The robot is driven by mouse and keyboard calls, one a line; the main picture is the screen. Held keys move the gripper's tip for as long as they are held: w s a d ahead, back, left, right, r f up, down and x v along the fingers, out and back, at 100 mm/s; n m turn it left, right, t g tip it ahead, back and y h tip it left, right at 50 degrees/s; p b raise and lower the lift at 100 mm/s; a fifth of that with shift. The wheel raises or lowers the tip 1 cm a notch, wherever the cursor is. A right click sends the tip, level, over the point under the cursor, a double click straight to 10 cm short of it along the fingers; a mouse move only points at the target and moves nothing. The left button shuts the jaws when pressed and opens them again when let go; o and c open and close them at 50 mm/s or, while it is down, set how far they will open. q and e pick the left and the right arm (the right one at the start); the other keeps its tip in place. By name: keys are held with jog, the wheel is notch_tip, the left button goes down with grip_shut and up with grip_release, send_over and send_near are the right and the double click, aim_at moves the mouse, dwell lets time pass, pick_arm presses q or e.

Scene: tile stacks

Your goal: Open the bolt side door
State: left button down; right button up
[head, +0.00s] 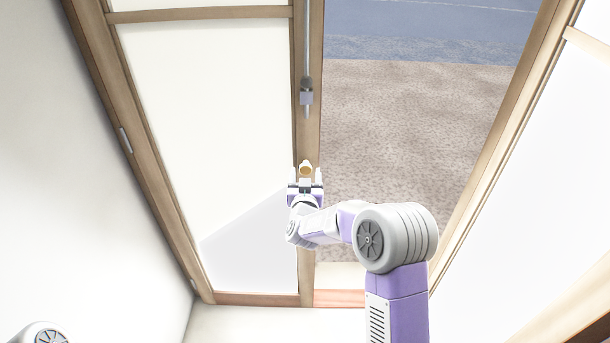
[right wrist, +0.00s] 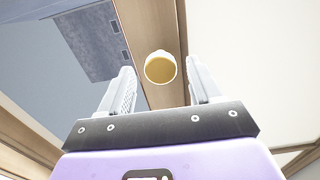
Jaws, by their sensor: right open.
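The bolt side door (head: 205,100) is the tall leaf of pale panels in a light wood frame, left of the opening in the head view. A grey bolt rod with a small block (head: 306,97) runs down its right-hand stile. A round yellowish knob (head: 305,168) sits lower on that stile. My right gripper (head: 305,175) is open at the knob. In the right wrist view, the knob (right wrist: 160,67) lies between the two fingers, with a gap on each side. My left gripper is not in view.
To the right of the door is an open gap showing brown ground (head: 400,130) outside. A wood-framed pale panel (head: 555,150) stands at the gap's right. A white wall (head: 70,180) is at the left. A wooden sill (head: 255,299) runs along the bottom.

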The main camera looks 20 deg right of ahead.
jog(key=shift+x, duration=0.75)
jog(key=shift+c, duration=0.5)
jog(key=shift+a, duration=0.1)
grip_shut()
